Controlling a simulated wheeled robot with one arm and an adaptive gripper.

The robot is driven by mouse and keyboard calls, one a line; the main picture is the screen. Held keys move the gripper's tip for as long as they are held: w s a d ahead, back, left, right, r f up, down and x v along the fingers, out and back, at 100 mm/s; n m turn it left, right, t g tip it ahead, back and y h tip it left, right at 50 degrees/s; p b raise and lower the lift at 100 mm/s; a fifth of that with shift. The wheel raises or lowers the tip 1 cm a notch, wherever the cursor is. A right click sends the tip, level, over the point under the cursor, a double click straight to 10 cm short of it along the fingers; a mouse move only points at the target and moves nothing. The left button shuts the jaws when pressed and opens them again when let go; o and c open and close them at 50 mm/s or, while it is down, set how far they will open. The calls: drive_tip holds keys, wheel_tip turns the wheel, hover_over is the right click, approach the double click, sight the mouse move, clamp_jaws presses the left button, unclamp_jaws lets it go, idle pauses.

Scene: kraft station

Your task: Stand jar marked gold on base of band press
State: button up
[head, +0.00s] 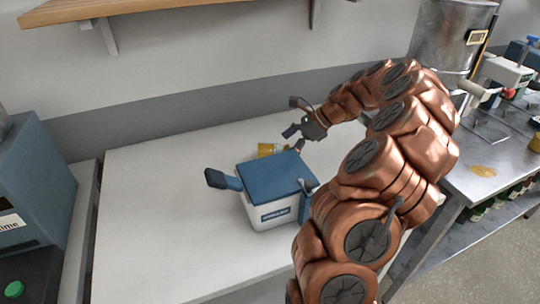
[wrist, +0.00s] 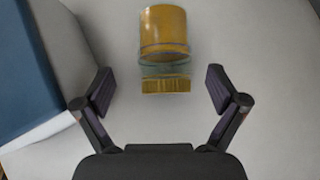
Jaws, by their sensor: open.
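A gold-coloured jar (wrist: 163,32) with a clear glass stretch and a ribbed gold end appears to lie on its side on the white table (head: 150,190). In the head view the jar (head: 267,150) shows as a small yellow shape behind a blue-lidded box. My gripper (head: 296,139) is open just above and right of it. In the wrist view my gripper (wrist: 160,90) has its fingers apart, with the ribbed end between them and not gripped. No marking on the jar is readable. I cannot tell for sure which device is the band press.
The white box with a blue lid (head: 275,172) stands close to the jar, at left in the wrist view (wrist: 25,75). A blue machine (head: 35,180) is at far left. A metal bench (head: 485,165) at right bears a steel drum (head: 445,45) and a white device (head: 508,72). The table's left is clear.

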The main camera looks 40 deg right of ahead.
drive_tip(key=shift+p+x, duration=0.45)
drive_tip(key=shift+x, duration=0.85)
drive_tip(key=x, duration=0.2)
drive_tip(key=p+x, duration=0.1)
drive_tip(key=x, duration=0.1)
drive_tip(key=shift+w+r, duration=0.15)
drive_tip(key=shift+w, duration=0.15)
drive_tip(key=shift+c, duration=0.4)
drive_tip(key=shift+r, duration=0.1)
drive_tip(key=c, duration=1.7)
